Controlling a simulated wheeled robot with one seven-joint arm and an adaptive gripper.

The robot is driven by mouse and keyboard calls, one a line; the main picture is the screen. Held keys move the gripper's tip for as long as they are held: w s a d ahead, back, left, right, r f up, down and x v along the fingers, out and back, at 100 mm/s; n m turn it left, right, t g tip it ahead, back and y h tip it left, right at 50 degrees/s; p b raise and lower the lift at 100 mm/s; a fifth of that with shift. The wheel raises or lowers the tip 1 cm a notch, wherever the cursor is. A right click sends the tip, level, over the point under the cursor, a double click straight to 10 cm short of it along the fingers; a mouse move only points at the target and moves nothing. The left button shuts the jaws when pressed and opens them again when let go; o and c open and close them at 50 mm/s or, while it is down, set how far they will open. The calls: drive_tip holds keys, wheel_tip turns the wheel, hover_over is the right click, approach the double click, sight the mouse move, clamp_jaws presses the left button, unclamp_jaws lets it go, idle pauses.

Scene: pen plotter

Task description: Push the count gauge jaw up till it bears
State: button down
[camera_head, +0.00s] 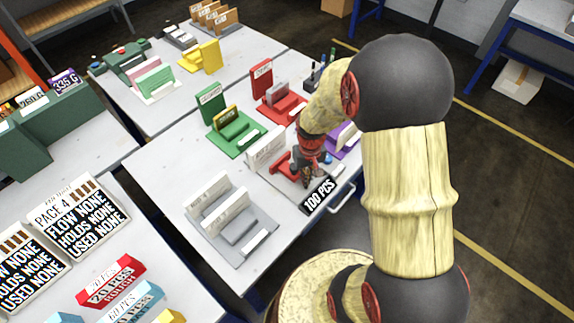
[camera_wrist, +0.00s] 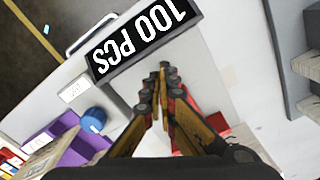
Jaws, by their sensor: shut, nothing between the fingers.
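A gauge with a black sign reading 100 PCS (camera_head: 319,195) stands at the table's front right. I take it for the count gauge. A pale upright plate (camera_head: 266,147) and a red block (camera_head: 281,164) stand beside my gripper (camera_head: 306,183). In the wrist view, the sign (camera_wrist: 143,38) lies just beyond my gripper (camera_wrist: 161,74), whose fingertips are together and empty. Red parts (camera_wrist: 218,124) show beside and behind the fingers, which partly hide them. I cannot tell whether the fingers touch the red block, or which part is the jaw.
A blue knob (camera_wrist: 94,118) and a purple stand (camera_wrist: 55,134) lie to the left in the wrist view. A grey stand (camera_head: 228,218), a green stand (camera_head: 236,140) and a red stand (camera_head: 280,104) share the table. Bare tabletop (camera_head: 160,170) shows at the left.

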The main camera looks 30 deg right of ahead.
sight(292, 164)
drive_tip(key=shift+w, duration=0.15)
drive_tip(key=shift+w+a, duration=0.35)
drive_tip(key=shift+w, duration=0.6)
drive_tip(key=shift+w+a, duration=0.4)
drive_tip(key=shift+w, duration=0.6)
drive_tip(key=shift+w+a, duration=0.35)
drive_tip(key=shift+w, duration=0.7)
drive_tip(key=shift+r, duration=0.2)
drive_tip(key=shift+r+p, duration=3.4)
drive_tip(key=shift+r, duration=0.95)
drive_tip(key=shift+s, duration=0.2)
